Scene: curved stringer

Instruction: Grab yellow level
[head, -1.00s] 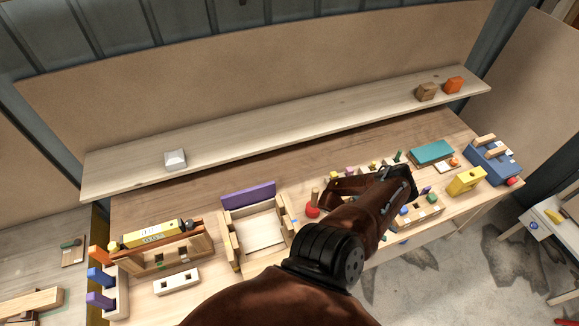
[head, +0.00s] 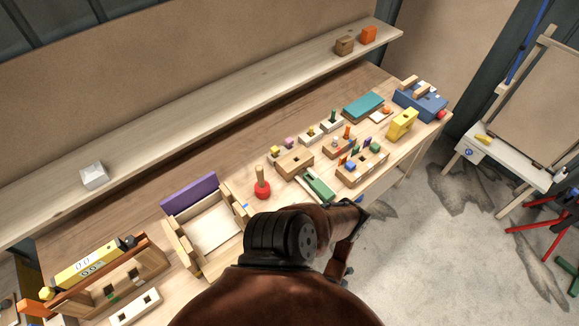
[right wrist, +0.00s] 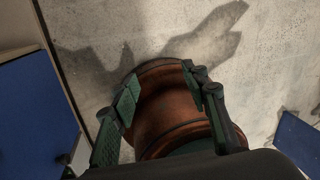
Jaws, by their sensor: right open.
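The yellow level (head: 92,264) is a long yellow bar with white marked patches. It lies along the top of a wooden frame (head: 150,262) at the left end of the workbench in the head view. My right gripper (head: 357,240) is at the bench's front edge in the head view, far to the right of the level and partly hidden by its own arm. In the right wrist view my right gripper (right wrist: 165,103) is open, with its fingers apart above the floor. The level does not show there. My left gripper is not in view.
An open wooden box (head: 212,228) and a red-based plunger-like toy (head: 262,186) stand right of the level. Several block toys, a yellow block (head: 403,124) and a blue toolbox (head: 420,100) fill the right side. A long shelf (head: 200,110) runs behind.

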